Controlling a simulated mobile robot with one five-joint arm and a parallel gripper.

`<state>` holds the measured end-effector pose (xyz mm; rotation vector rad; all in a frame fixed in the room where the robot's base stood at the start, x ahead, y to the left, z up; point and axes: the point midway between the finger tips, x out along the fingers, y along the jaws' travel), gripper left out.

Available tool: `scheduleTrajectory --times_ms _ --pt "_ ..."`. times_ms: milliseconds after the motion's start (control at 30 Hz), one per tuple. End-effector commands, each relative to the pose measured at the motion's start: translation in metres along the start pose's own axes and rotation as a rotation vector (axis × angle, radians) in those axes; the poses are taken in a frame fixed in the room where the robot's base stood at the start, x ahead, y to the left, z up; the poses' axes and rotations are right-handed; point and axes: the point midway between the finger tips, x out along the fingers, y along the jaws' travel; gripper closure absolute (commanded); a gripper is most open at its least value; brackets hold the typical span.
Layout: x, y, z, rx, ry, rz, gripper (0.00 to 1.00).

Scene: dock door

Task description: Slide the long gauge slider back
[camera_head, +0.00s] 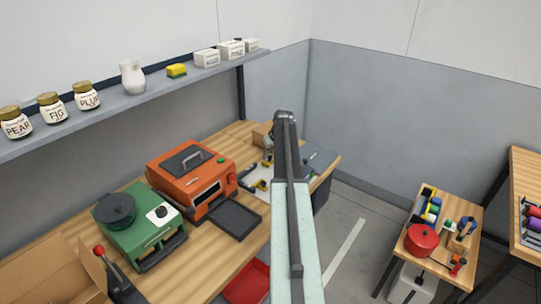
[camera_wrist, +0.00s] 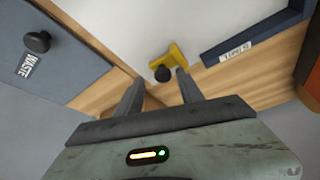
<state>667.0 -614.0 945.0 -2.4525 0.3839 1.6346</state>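A yellow piece (camera_wrist: 172,56) with a black round knob (camera_wrist: 163,74) lies on a white surface in the wrist view. It looks like a slider, but I cannot tell whether it is the long gauge's. In the head view, small yellow parts (camera_head: 258,185) show on a pale board at the far end of the bench, partly behind my arm. My gripper (camera_wrist: 160,77) has its two fingers apart with nothing clearly held between them. The knob appears between the fingertips in the picture; contact cannot be told. The head view mostly hides the gripper behind my arm.
A grey-blue lid marked WASTE (camera_wrist: 45,75) with a black knob lies left in the wrist view. A dark blue labelled strip (camera_wrist: 255,32) is at right. An orange machine (camera_head: 190,172) and a green machine (camera_head: 140,225) stand on the bench (camera_head: 225,240). A shelf (camera_head: 150,88) runs above.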

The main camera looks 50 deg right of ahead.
Motion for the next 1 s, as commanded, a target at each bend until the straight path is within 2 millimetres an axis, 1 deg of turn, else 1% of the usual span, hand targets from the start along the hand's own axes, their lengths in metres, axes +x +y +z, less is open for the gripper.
scheduleTrajectory --times_ms 200,333,467,633,733,800,1000 --pt "-0.001 -0.001 0.0 0.0 -0.002 -0.002 0.56" --pt "-0.01 -0.001 0.0 0.0 -0.002 -0.002 0.56" --pt "-0.03 -0.001 -0.001 0.0 -0.002 -0.002 0.56" --pt "-0.064 -0.001 -0.002 0.0 -0.001 -0.001 0.56" --pt "-0.078 -0.001 -0.002 0.0 -0.001 0.0 0.56" --pt "-0.081 -0.001 -0.001 0.0 -0.001 0.0 0.56" --pt "-0.078 0.0 0.001 0.0 -0.001 -0.001 0.56"
